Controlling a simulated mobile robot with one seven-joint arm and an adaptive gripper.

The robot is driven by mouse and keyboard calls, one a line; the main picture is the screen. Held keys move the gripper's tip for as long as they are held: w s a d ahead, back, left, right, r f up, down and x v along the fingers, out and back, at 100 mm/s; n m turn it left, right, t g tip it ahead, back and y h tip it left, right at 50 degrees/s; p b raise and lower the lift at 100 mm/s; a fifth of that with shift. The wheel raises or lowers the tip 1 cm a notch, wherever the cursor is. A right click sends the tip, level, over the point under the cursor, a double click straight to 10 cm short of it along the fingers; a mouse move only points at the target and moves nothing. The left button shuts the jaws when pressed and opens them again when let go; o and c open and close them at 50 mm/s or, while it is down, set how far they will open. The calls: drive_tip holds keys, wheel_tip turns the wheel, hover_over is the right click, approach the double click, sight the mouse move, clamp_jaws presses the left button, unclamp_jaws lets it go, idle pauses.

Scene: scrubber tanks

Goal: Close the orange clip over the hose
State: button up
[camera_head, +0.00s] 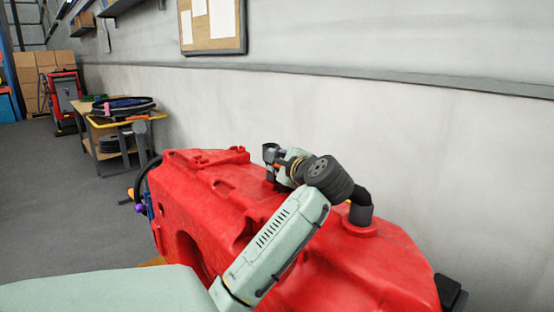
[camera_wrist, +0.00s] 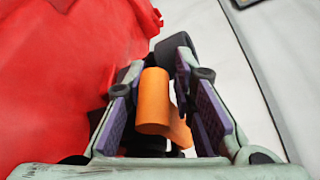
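The orange clip (camera_wrist: 153,98) sits between my gripper's two purple-padded fingers in the wrist view. It is a curved band with a flap hanging at its lower right. Visible gaps separate it from the pads, so my gripper (camera_wrist: 157,62) looks open around it. Dark parts show behind and below the clip, perhaps the hose, but I cannot tell whether the band surrounds them. In the head view my gripper (camera_head: 277,160) is over the far edge of the red tank (camera_head: 210,190), and my arm hides much of that spot.
A black elbow pipe (camera_head: 361,207) rises from the tank top, close to my arm. The pale wall (camera_head: 440,150) stands behind the tank. A workbench (camera_head: 112,132) with coiled hoses is at the left. Grey floor (camera_head: 50,190) lies open at the left.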

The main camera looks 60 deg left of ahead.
drive_tip(key=shift+o, duration=1.1)
drive_tip(key=shift+w+f, duration=0.15)
drive_tip(key=shift+r, duration=0.2)
drive_tip(key=shift+d+r, duration=0.1)
drive_tip(key=shift+d, duration=0.05)
drive_tip(key=v, duration=1.1)
drive_tip(key=shift+d, duration=0.35)
drive_tip(key=shift+s, duration=0.2)
